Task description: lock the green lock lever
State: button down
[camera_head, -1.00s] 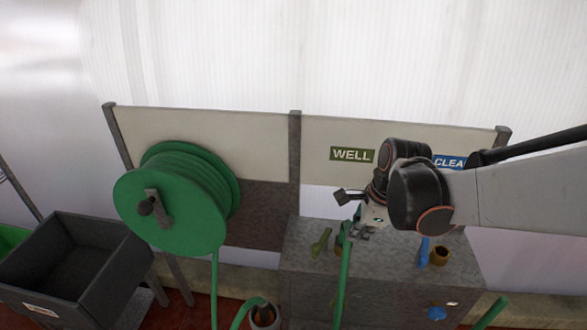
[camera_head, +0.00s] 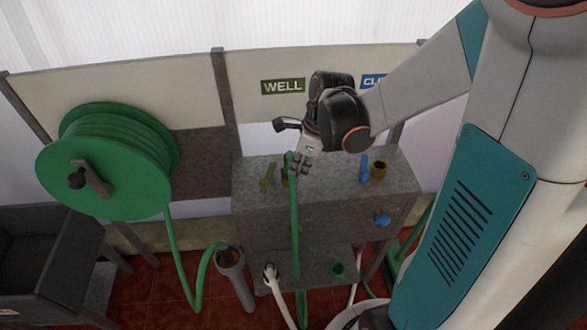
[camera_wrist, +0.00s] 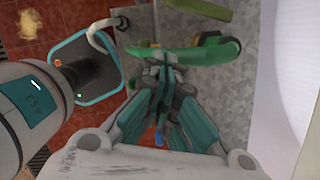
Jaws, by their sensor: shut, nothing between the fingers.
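An olive-green lever (camera_head: 267,177) stands tilted on top of the grey cabinet, below the WELL sign; what looks like the same lever shows at the top edge of the wrist view (camera_wrist: 200,9). A brighter green hose end (camera_head: 292,165) stands beside it, to its right. My gripper (camera_head: 300,168) is over the cabinet top, close beside the green hose end. In the wrist view my gripper (camera_wrist: 165,66) has its fingers together, pointing at a green piece (camera_wrist: 190,52), apparently the hose end. Touching or apart I cannot tell. The fingers hide part of it.
A blue lever (camera_head: 364,168) and a brass-coloured socket (camera_head: 379,170) stand on the right of the cabinet top (camera_head: 335,175). A blue knob (camera_head: 382,218) is on its front. A green hose reel (camera_head: 105,165) is at left. A grey pipe holder (camera_head: 233,275) stands on the floor.

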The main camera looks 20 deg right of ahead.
jog(key=w+a+f+b, duration=0.3)
jog(key=a+f, duration=0.1)
jog(key=f, duration=0.3)
jog(key=shift+w+a+f, duration=0.3)
jog(key=shift+a, duration=0.05)
